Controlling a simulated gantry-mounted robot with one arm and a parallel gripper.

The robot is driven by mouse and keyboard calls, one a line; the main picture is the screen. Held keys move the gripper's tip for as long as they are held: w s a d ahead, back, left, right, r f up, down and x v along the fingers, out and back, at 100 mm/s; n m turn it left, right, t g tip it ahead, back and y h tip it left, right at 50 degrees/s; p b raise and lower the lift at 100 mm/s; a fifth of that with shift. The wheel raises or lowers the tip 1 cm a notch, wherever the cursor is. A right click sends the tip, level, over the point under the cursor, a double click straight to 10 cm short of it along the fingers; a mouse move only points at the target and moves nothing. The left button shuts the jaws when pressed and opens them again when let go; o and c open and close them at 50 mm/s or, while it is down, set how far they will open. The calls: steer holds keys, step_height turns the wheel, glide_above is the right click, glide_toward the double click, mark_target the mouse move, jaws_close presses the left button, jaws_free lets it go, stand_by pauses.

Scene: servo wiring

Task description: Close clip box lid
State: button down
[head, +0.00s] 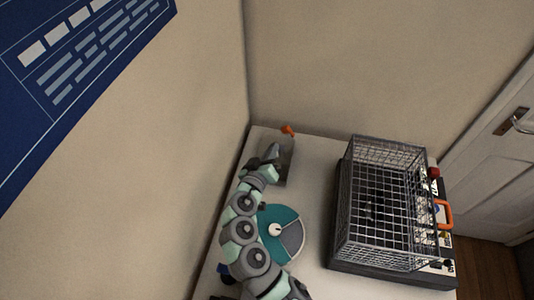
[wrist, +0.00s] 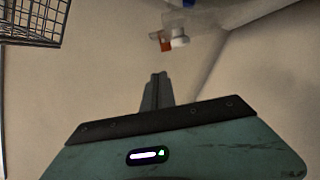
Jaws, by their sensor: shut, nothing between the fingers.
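My gripper (head: 268,158) is at the back left of the white table, beside and partly over a small grey, see-through-looking box (head: 289,165). An orange piece (head: 288,130) shows at the box's far end. In the wrist view my gripper's fingers (wrist: 157,88) are together with nothing between them. Ahead of them, and apart from them, are an orange piece (wrist: 167,44) and a white piece (wrist: 180,41) below a clear part (wrist: 190,22). These look like part of the clip box. The lid's exact angle cannot be told, and my gripper hides part of the box.
A wire cage (head: 385,200) on a dark base stands on the table's right side; its corner shows in the wrist view (wrist: 35,18). A teal and grey disc (head: 283,232) lies beside my arm. Walls stand close behind and left. Clear table lies between box and cage.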

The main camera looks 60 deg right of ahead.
glide_above(284, 151)
steer(key=w+a, duration=0.1)
steer(key=w, duration=0.1)
steer(key=shift+s+a+f, duration=0.1)
steer(key=shift+s+f, duration=0.05)
steer(key=shift+f, duration=0.35)
steer(key=shift+s+d+f, duration=0.3)
steer(key=shift+s+f, duration=0.2)
steer(key=shift+f, duration=0.35)
steer(key=shift+s+d+f, duration=0.25)
steer(key=shift+s+f, duration=0.2)
steer(key=shift+f, duration=0.35)
